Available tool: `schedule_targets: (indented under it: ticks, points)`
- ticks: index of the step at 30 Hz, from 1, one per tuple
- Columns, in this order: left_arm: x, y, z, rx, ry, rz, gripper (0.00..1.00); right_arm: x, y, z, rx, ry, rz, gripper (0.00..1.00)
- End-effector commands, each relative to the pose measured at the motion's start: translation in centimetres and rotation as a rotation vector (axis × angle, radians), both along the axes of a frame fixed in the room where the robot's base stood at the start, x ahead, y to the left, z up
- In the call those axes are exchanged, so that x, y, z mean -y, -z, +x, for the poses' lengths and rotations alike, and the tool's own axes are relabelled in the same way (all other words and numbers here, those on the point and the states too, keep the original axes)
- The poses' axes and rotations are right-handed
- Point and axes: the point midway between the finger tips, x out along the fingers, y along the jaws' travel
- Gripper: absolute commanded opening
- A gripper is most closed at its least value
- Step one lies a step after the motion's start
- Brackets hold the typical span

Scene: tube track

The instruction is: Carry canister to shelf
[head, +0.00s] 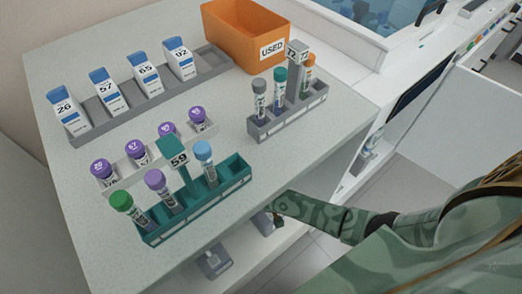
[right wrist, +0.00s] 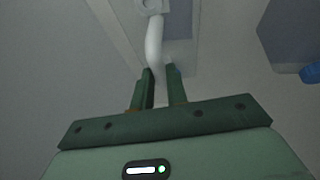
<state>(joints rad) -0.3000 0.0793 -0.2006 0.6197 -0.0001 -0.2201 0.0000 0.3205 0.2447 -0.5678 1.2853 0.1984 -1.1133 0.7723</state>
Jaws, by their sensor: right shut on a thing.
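My right arm reaches in from the right in the head view, and its gripper (head: 277,208) is low beside the table's front right edge. In the right wrist view the gripper (right wrist: 162,84) is shut on a white curved handle (right wrist: 154,42), which joins a pale grey body at the top of the picture. I take this to be the canister; most of it is hidden. In the head view a dark grey object (head: 264,225) shows just by the gripper, on or over the white lower shelf (head: 262,254). My left gripper is in neither view.
A similar grey object (head: 214,262) stands on the lower shelf to the left. The tabletop (head: 225,140) above holds a teal rack (head: 205,205) marked 59, grey racks of tubes and boxes, and an orange USED bin (head: 238,40). Tiled floor (head: 395,190) lies to the right.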

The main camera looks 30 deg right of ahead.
Motion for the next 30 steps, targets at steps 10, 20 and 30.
schedule_targets:
  ticks: [10, 20, 30]
  points:
    - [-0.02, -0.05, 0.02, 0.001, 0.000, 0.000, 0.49, -0.05, 0.43, 0.01, 0.000, 0.001, 0.001, 0.00]
    - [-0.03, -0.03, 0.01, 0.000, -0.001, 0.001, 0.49, -0.04, 0.72, -0.11, -0.003, -0.001, 0.000, 0.23]
    - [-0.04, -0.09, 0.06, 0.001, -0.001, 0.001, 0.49, -0.02, 0.57, -0.10, -0.002, 0.000, 0.000, 0.40]
